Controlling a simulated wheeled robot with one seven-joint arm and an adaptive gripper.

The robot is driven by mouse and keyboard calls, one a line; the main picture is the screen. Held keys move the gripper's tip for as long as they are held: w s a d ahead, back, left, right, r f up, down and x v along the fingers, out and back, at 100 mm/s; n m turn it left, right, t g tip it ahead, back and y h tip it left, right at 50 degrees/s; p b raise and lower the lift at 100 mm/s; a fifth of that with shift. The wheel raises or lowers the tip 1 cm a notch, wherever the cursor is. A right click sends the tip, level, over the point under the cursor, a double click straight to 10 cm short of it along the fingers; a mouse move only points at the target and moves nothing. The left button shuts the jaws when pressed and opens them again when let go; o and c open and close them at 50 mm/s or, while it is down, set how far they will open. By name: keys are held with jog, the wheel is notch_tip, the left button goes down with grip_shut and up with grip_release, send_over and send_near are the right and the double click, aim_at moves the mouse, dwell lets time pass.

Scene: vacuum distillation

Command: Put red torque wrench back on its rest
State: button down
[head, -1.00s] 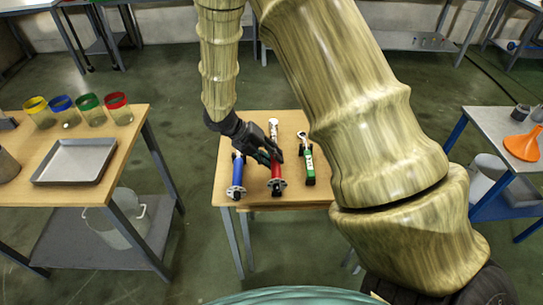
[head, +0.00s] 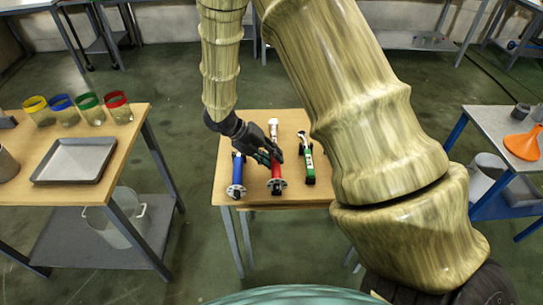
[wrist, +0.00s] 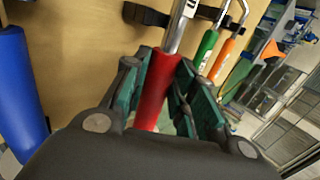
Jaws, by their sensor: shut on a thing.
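The red torque wrench (head: 276,173) lies on the small wooden table, its metal shaft toward the far side and its round end toward the near edge. My gripper (head: 271,156) is shut around its red handle, which also shows between the green-padded fingers in the wrist view (wrist: 156,92). A black rest piece (wrist: 146,14) is at the far end of the handle, beside the metal shaft. Whether the shaft touches the rest or hovers just above it, I cannot tell. The fingers hide part of the handle.
A blue wrench (head: 238,172) lies close on the left, and a green one (head: 308,165) on the right. An orange-handled one (wrist: 227,58) shows beyond the green in the wrist view. A side table with a tray (head: 75,160) stands left; an orange funnel (head: 522,145) is right.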

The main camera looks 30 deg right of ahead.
jog(key=shift+f+b, duration=0.6)
jog(key=shift+f, duration=0.55)
jog(key=c, duration=1.1)
grip_release()
jog(key=v, duration=1.2)
